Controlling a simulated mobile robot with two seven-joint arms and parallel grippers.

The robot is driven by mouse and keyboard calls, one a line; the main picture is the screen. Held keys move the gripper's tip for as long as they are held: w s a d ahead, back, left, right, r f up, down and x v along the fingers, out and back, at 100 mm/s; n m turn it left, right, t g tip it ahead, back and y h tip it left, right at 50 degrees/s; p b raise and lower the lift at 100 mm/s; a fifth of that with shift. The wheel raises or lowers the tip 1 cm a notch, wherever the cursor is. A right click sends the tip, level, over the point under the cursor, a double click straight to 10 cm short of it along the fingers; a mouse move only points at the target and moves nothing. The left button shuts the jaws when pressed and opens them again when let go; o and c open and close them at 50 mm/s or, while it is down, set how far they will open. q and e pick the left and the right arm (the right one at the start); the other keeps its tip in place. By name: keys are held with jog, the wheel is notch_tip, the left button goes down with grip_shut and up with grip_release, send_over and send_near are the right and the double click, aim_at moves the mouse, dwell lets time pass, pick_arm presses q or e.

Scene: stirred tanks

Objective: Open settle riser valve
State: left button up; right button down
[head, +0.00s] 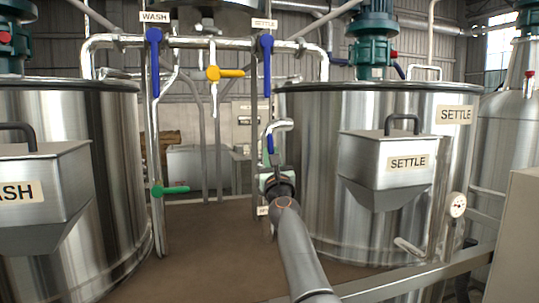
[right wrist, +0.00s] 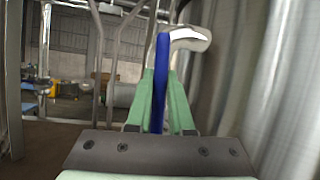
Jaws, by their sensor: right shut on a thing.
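My right gripper (head: 271,160) is in front of the settle tank's left side, below a bent metal spout. In the right wrist view its green fingers (right wrist: 160,92) are shut on a blue lever (right wrist: 164,62), one finger on each side. The lever stands upright in that view, beside the pale pipe bend (right wrist: 190,38). A small part of this blue lever (head: 270,143) shows above the gripper in the head view; the rest and its pivot are hidden. Another blue lever (head: 266,66) hangs vertically under the upper SETTLE sign (head: 264,23). My left gripper is not in view.
The settle tank (head: 310,150) stands close on the right, with a SETTLE hopper (head: 385,170) on its front. The wash tank (head: 110,190) stands left. Between them are a blue lever (head: 153,60), a yellow lever (head: 225,73) and a green lever (head: 172,190). The brown floor between is clear.

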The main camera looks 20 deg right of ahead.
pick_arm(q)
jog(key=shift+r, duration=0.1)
pick_arm(e)
jog(key=shift+d+r, duration=0.1)
jog(key=shift+r, duration=0.1)
jog(key=c, duration=0.8)
grip_release()
jog(key=shift+f, duration=0.1)
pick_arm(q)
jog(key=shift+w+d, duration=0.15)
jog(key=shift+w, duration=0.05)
pick_arm(e)
jog(key=shift+f, duration=0.2)
